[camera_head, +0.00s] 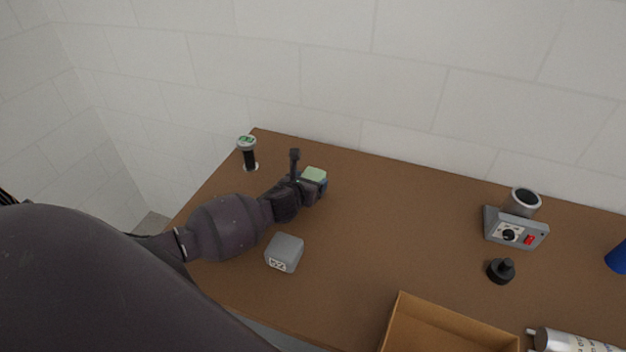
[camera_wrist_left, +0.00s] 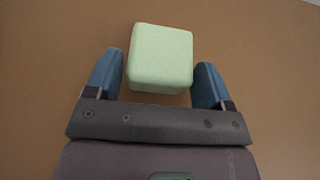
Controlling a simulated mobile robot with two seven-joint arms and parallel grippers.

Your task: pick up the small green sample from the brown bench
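The small green sample (camera_head: 314,174) is a pale green rounded block on the brown bench (camera_head: 400,220), towards the back left. My left gripper (camera_head: 317,187) is at the sample in the head view. In the left wrist view the green sample (camera_wrist_left: 160,58) lies between and slightly beyond the two blue fingertips of my left gripper (camera_wrist_left: 160,75). The fingers are open, with a gap on each side of the sample. My right gripper is in neither view.
A grey block (camera_head: 284,252) stands near my left forearm. A black cylinder with a pale top (camera_head: 248,154) stands at the back left corner. On the right are a grey device (camera_head: 515,229), a black knob-like piece (camera_head: 501,270), an open box (camera_head: 397,318) and a blue object (camera_head: 618,258).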

